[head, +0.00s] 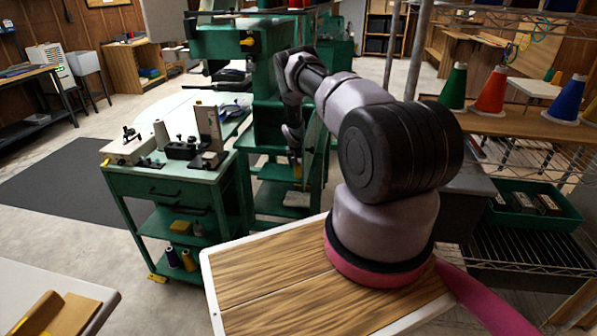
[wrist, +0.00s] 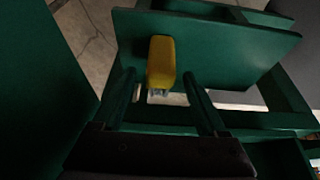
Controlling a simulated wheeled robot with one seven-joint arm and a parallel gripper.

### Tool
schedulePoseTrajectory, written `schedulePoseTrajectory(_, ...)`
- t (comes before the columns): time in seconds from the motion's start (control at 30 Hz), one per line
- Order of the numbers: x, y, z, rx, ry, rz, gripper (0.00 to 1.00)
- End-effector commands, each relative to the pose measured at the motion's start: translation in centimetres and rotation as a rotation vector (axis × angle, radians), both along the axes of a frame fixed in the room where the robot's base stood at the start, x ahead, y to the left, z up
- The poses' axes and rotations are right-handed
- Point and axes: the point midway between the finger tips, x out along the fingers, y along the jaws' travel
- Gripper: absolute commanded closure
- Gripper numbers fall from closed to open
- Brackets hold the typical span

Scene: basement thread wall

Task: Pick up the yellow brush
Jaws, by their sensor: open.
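The yellow brush (wrist: 161,60) shows in the wrist view, with a yellow block-like body and greyish bristles at its lower end. It lies against or over a green panel (wrist: 225,38); contact cannot be told. My gripper (wrist: 158,80) is open, with one dark finger on each side of the brush's lower end. The fingers look apart from it, and nothing is held. In the head view my gripper (head: 294,158) reaches down beside the green machine, and a small yellow patch (head: 298,170), perhaps the brush, shows just below it.
A green cart (head: 160,190) with tools on top stands left of my arm. A wire rack (head: 530,125) with coloured thread cones stands right. In the wrist view, green frame bars (wrist: 275,125) and a dark green surface (wrist: 35,80) closely surround my gripper. Open floor (head: 60,240) lies at left.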

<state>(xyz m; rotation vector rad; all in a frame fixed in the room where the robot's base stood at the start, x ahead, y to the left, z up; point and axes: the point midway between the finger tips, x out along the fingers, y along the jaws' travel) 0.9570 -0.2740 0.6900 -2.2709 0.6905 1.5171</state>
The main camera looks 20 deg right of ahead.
Motion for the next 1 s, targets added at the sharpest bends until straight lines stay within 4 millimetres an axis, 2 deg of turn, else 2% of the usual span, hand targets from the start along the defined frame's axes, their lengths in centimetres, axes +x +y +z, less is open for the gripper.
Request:
schedulePoseTrajectory(0.17,0.0,0.0,0.0,0.000,0.000,0.000,0.25)
schedulePoseTrajectory(0.23,0.0,0.0,0.0,0.000,0.000,0.000,0.44)
schedulePoseTrajectory(0.37,0.0,0.0,0.0,0.000,0.000,0.000,0.94)
schedulePoseTrajectory(0.4,0.0,0.0,0.0,0.000,0.000,0.000,1.00)
schedulePoseTrajectory(0.77,0.1,0.0,0.4,-0.001,-0.001,0.000,1.00)
schedulePoseTrajectory(1.0,0.1,0.0,3.1,0.001,-0.002,-0.001,1.00)
